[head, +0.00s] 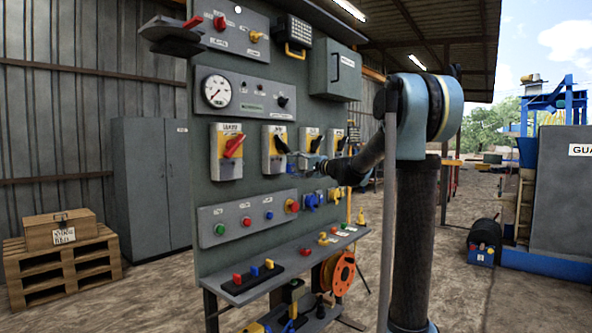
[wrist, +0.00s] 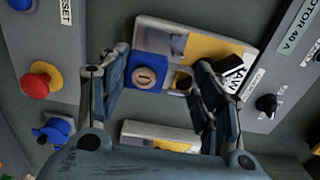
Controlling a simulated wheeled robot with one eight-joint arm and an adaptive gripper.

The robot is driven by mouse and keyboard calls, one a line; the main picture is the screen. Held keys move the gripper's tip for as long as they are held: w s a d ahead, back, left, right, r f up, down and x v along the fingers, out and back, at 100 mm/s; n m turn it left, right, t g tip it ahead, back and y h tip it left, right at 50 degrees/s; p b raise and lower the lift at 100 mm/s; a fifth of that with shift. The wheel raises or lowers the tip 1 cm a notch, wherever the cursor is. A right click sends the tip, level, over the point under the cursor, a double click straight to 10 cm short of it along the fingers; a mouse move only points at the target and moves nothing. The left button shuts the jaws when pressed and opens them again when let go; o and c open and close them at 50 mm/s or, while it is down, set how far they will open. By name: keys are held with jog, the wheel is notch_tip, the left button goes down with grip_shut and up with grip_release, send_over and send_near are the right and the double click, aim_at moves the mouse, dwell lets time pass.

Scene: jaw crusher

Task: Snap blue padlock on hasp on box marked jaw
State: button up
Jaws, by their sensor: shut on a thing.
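The blue padlock (wrist: 147,78), with a round keyhole face, sits between the fingers of my gripper (wrist: 160,85) in the wrist view. Its shackle side points right and is partly hidden by the right finger. Behind it is a grey and yellow switch box (wrist: 200,48), with a white label (wrist: 238,78) partly covered, so I cannot read it surely. The padlock is close in front of this box; I cannot tell whether the shackle is in the hasp. In the head view my gripper (head: 318,165) is at the row of switch boxes, and the padlock is too small to make out.
A red-handled switch box (head: 227,150) and a black-handled one (head: 274,148) stand left of my gripper on the panel. A red mushroom button (wrist: 42,80) and a blue fitting (wrist: 55,130) stick out nearby. A shelf (head: 270,280) runs below.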

aim_at(275, 163)
jog(key=shift+x, duration=2.65)
jog(key=shift+x, duration=1.2)
jog(key=o, duration=1.2)
jog(key=shift+d, duration=0.1)
jog(key=shift+v, duration=4.45)
jog(key=shift+s, duration=0.15)
